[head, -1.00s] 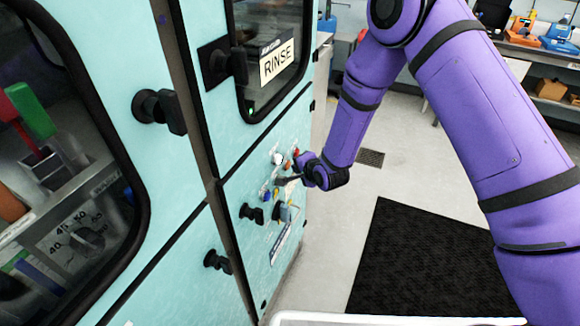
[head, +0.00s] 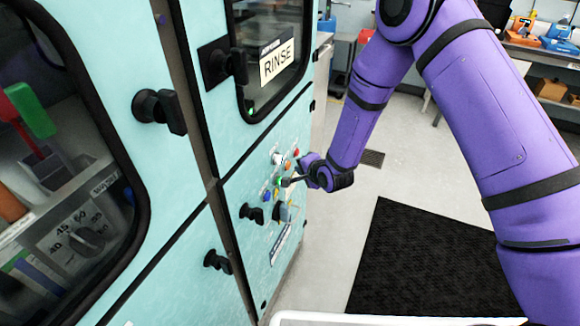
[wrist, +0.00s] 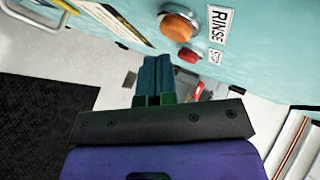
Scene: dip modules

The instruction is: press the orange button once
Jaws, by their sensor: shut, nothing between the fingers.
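The orange button (head: 288,166) is on the light blue panel below the RINSE door, among several coloured buttons. In the wrist view the orange button (wrist: 180,26) is large and round, in a metal collar, at the top and just right of the fingertips. My gripper (head: 287,182) is shut and empty, in front of the panel, slightly below the orange button in the head view. In the wrist view my gripper (wrist: 157,60) shows its fingers together, with the button beyond them. I see no contact with the button.
A red button (wrist: 188,56) lies close to the orange one. White (head: 278,159), green (head: 278,182) and blue (head: 267,195) controls are nearby. Black knobs (head: 252,213) project lower down. The floor with a black mat (head: 425,265) is clear to the right.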

